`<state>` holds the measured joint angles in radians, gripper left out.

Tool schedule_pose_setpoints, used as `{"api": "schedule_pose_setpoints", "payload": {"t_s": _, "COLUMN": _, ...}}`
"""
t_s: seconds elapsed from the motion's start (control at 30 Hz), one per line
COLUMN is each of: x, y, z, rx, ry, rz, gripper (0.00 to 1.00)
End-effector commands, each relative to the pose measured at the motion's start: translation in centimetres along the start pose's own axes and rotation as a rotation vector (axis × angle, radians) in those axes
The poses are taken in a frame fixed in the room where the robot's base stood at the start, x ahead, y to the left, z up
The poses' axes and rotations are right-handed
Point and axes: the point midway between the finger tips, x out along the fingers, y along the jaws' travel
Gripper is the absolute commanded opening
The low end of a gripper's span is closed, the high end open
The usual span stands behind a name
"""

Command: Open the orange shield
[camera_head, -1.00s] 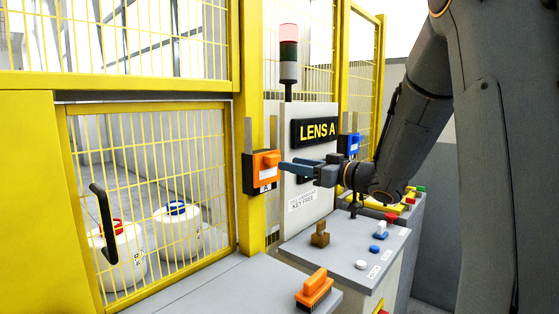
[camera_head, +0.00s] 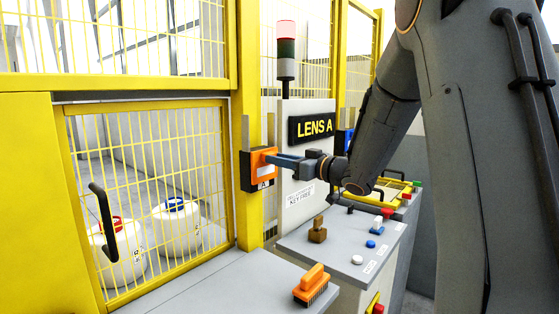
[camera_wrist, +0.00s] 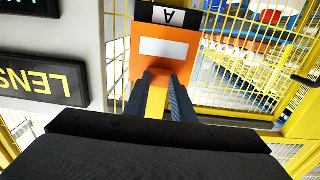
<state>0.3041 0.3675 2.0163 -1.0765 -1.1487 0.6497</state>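The orange shield (camera_head: 258,172) is an orange plate on a dark box marked A, fixed to the yellow post. In the wrist view the orange shield (camera_wrist: 180,62) fills the upper middle, with a pale label and a small orange knob (camera_wrist: 161,74). My gripper (camera_head: 276,158) is at the shield's front from the right. In the wrist view my gripper (camera_wrist: 163,88) has its two dark fingers apart, with the knob at or between their tips. I cannot tell whether the fingers press on it. The knob is hidden behind the fingers in the head view.
A yellow mesh gate (camera_head: 148,180) with a black handle (camera_head: 103,208) stands at left, white drums behind it. An orange brush-like piece (camera_head: 311,287) lies on the grey counter. The LENS A sign (camera_head: 313,128) and a button console (camera_head: 345,240) are close by.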

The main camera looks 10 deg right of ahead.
Motion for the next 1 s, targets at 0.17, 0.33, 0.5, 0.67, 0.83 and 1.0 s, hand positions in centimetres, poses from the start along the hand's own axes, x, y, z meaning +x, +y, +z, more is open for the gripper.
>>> {"api": "schedule_pose_setpoints", "payload": {"t_s": 0.17, "x": 0.0, "y": 0.0, "z": 0.0, "rx": 0.0, "ry": 0.0, "rz": 0.0, "gripper": 0.0}}
{"api": "schedule_pose_setpoints", "payload": {"t_s": 0.33, "x": 0.0, "y": 0.0, "z": -0.9, "rx": 0.0, "ry": 0.001, "rz": 0.0, "gripper": 0.0}}
{"api": "schedule_pose_setpoints", "payload": {"t_s": 0.5, "x": -0.1, "y": -0.1, "z": -3.4, "rx": -0.001, "ry": 0.002, "rz": 0.0, "gripper": 0.0}}
{"api": "schedule_pose_setpoints", "payload": {"t_s": 0.67, "x": -0.1, "y": -0.1, "z": -6.3, "rx": -0.002, "ry": 0.001, "rz": 0.0, "gripper": 0.0}}
{"api": "schedule_pose_setpoints", "payload": {"t_s": 0.83, "x": -0.1, "y": -0.1, "z": -9.0, "rx": -0.001, "ry": 0.002, "rz": -0.001, "gripper": 0.0}}
{"api": "schedule_pose_setpoints", "payload": {"t_s": 1.0, "x": 0.0, "y": 0.0, "z": -9.7, "rx": 0.0, "ry": 0.001, "rz": 0.0, "gripper": 0.0}}
